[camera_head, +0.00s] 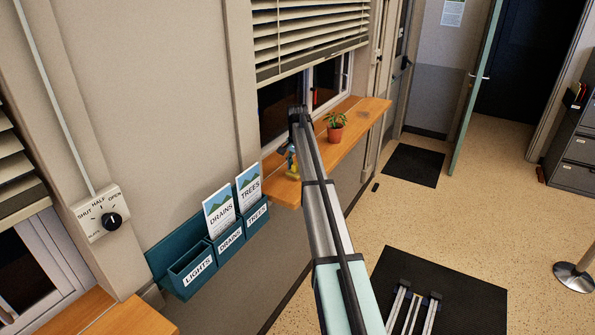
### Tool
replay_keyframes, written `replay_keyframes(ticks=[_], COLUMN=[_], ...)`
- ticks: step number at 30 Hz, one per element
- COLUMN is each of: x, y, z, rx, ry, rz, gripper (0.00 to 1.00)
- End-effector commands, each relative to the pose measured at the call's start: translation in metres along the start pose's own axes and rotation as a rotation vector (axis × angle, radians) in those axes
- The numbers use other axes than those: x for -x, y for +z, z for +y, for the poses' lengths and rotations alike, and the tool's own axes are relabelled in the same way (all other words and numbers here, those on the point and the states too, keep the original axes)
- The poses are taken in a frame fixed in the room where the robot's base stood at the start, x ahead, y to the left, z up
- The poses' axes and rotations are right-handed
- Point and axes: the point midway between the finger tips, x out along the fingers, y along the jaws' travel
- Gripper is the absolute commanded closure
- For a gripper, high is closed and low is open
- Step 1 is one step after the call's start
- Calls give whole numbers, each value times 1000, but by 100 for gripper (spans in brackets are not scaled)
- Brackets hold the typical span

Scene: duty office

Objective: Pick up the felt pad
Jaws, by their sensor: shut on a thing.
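My arm reaches up from the bottom of the view to the wooden window sill (352,134). My gripper (284,150) shows only as a small dark shape beside the arm's far end, over the left part of the sill. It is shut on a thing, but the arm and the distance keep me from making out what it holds. I cannot clearly identify the felt pad. A small yellow and blue object (292,164) shows by the gripper, partly hidden by the arm; whether they touch is unclear.
A potted plant (336,131) stands on the sill to the right of my arm. A teal leaflet rack (181,283) and a rotary switch (102,218) are on the wall at left. Dark mats (413,167) lie on the floor. An open door (474,90) is behind.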

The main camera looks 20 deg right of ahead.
Motion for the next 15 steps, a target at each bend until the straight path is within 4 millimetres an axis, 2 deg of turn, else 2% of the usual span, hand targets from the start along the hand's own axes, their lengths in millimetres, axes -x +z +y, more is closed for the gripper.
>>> replay_keyframes(ticks=[5, 8, 15], x=[25, 47, 113], y=[-1, -1, -2], z=[-1, -1, -2], rx=[0, 0, 0], ry=[-2, -3, -3], rz=[2, 3, 3], gripper=[73, 73, 73])
